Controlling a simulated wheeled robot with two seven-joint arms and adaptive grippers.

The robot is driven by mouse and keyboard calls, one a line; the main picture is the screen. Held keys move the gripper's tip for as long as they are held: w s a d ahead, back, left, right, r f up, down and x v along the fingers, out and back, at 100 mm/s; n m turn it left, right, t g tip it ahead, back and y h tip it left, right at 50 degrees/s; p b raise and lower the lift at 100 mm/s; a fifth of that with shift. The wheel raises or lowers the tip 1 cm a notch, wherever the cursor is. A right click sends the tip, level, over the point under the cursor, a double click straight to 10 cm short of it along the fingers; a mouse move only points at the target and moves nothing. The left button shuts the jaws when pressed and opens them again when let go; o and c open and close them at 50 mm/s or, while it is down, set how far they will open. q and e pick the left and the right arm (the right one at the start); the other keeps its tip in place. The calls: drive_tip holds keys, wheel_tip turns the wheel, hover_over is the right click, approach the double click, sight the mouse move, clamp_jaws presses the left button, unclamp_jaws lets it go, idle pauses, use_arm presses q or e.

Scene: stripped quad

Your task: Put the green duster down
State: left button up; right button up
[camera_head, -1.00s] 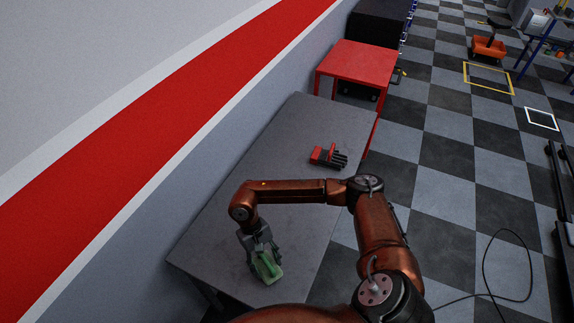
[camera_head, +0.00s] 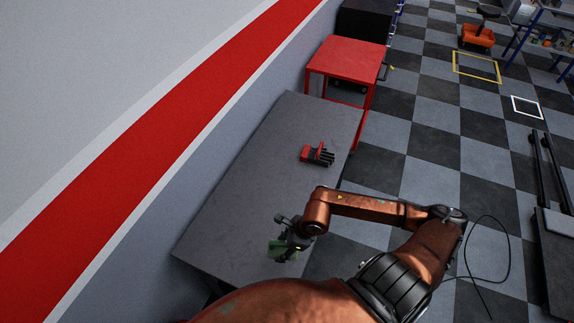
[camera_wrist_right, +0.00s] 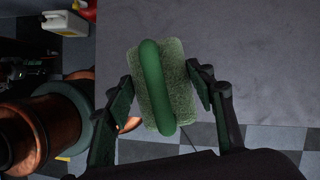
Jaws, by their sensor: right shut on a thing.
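The green duster (camera_head: 279,252) is a pale green block with a darker green rounded handle. In the head view it is at the near right part of the grey table (camera_head: 240,180), close to the table's right edge, partly hidden by my gripper. My right gripper (camera_head: 289,240) is shut on it. In the right wrist view the duster (camera_wrist_right: 178,85) sits between the two dark fingers (camera_wrist_right: 160,84), with table surface and edge behind it. I cannot tell whether the duster touches the table. My left gripper is not in view.
A red and black glove-like object (camera_head: 317,155) lies toward the table's far right. A red table (camera_head: 347,60) stands beyond. A striped wall runs along the left. The middle of the grey table is clear. Checkered floor (camera_head: 430,130) lies to the right.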

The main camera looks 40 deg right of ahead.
drive_tip(key=m, duration=0.1)
drive_tip(key=d+r+m, duration=0.1)
drive_tip(key=r+m+h+p, duration=0.1)
drive_tip(key=shift+s+d+r+t, duration=0.2)
drive_tip(key=shift+s+r+t, duration=0.05)
drive_tip(key=shift+t, duration=0.05)
drive_tip(key=shift+w+d, duration=0.15)
drive_tip(key=shift+d, duration=0.05)
drive_tip(key=w+d+f+p, duration=0.1)
drive_tip(key=w+d+f, duration=0.1)
drive_tip(key=w+f, duration=0.1)
drive_tip(key=w+d+f, duration=0.3)
drive_tip(key=w+d+f+p, duration=0.1)
drive_tip(key=w+d+f, duration=0.2)
drive_tip(key=w, duration=0.1)
drive_tip(key=shift+p, duration=0.35)
drive_tip(key=shift+w+d+f, duration=0.2)
drive_tip(key=shift+w+f, duration=0.1)
drive_tip(key=shift+f, duration=0.15)
wheel_tip(320, 180, down, 2)
drive_tip(key=shift+f+p, duration=0.1)
drive_tip(key=shift+p, duration=0.4)
drive_tip(key=shift+f, duration=0.45)
